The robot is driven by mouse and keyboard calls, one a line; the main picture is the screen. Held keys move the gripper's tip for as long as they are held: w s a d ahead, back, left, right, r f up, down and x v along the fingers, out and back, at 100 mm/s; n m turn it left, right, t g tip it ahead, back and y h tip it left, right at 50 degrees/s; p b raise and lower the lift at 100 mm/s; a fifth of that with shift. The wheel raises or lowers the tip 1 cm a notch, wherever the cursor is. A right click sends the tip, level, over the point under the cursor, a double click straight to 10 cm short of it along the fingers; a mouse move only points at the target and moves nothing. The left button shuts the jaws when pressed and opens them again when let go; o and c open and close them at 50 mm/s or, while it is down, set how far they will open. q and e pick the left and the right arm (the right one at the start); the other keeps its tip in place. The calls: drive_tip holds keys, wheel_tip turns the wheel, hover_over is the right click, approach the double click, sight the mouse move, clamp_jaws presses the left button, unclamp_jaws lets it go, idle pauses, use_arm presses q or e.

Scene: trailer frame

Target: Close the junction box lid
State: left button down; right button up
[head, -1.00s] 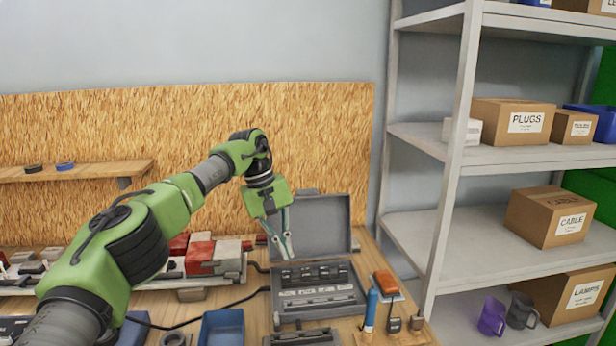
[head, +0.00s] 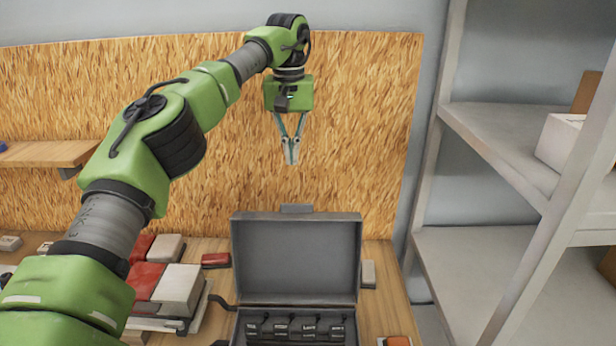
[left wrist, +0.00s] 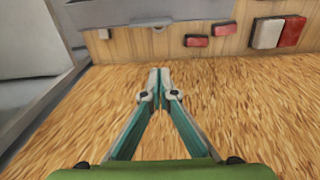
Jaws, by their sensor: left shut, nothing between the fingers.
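The junction box (head: 243,326) stands on the bench at the bottom of the head view, its lower part cut off by the frame edge. Its grey lid (head: 295,260) stands open, upright at the back of the box. A row of dark switches shows inside. My left gripper (head: 291,160) is shut and empty, pointing down above the lid's top edge and apart from it, in front of the chipboard panel. In the left wrist view its fingertips (left wrist: 160,72) meet. My right gripper is not in view.
The chipboard panel (head: 365,130) rises behind the bench. Red and white blocks (head: 180,290) lie left of the box. A metal shelf (head: 500,140) stands at the right. A small red block (head: 216,259) lies beside the lid.

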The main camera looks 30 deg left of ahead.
use_arm(q)
drive_tip(key=s+d+f+p, duration=0.1)
drive_tip(key=s+f+p, duration=0.2)
drive_tip(key=f, duration=0.5)
drive_tip(key=shift+s+d+f, duration=0.15)
drive_tip(key=shift+f, duration=0.05)
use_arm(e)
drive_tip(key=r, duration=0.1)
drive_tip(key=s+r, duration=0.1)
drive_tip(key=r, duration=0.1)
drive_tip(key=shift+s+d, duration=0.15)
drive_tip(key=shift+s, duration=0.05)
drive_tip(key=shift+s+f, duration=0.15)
